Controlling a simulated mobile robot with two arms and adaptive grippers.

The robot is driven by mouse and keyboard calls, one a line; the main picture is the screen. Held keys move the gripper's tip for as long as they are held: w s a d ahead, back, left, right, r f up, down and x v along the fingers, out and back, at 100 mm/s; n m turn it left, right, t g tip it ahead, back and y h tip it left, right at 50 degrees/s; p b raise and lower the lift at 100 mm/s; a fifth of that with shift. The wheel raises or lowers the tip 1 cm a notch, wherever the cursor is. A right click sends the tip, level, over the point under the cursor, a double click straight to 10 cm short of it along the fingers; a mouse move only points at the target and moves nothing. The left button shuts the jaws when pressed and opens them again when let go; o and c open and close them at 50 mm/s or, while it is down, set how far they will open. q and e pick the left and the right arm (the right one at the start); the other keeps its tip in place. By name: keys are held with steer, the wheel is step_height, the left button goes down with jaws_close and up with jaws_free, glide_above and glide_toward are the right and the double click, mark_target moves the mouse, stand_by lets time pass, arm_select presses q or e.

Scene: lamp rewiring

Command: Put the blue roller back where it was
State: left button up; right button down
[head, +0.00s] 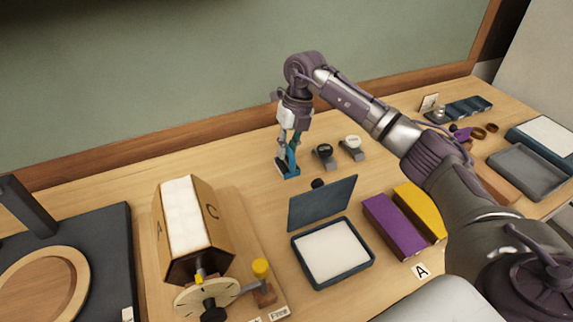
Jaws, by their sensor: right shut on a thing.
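My right gripper (290,143) reaches down from above near the back of the table. It is shut on a blue roller (290,160), which stands roughly upright under the fingers. The roller's lower end is at or just above the tabletop; I cannot tell if it touches. The gripper's fingers hide part of its upper end. My left gripper is not in view.
A dark blue tray with a white pad (334,289) has its lid (322,203) raised. Purple (393,229) and yellow (420,213) blocks lie to its right. A six-sided drum (212,228) stands left. Bare wood lies left of the roller.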

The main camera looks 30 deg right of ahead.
mark_target(287, 163)
steer(key=shift+f, duration=0.7)
step_height(287, 163, down, 3)
steer(key=shift+f+p, duration=0.1)
steer(key=shift+p, duration=0.4)
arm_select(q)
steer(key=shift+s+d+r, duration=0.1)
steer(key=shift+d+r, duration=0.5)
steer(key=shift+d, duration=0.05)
arm_select(e)
steer(key=shift+f, duration=0.2)
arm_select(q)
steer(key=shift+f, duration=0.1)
arm_select(e)
steer(key=shift+f, duration=0.1)
steer(key=c, duration=1.1)
jaws_free()
steer(key=shift+c, duration=0.2)
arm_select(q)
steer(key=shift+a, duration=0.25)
arm_select(e)
steer(key=shift+d+r, duration=0.1)
steer(key=shift+r, duration=0.15)
arm_select(q)
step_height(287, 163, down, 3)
steer(key=b, duration=0.3)
arm_select(e)
step_height(287, 163, up, 12)
steer(key=d, duration=0.2)
steer(key=shift+d+f, duration=0.15)
steer(key=shift+f, duration=0.05)
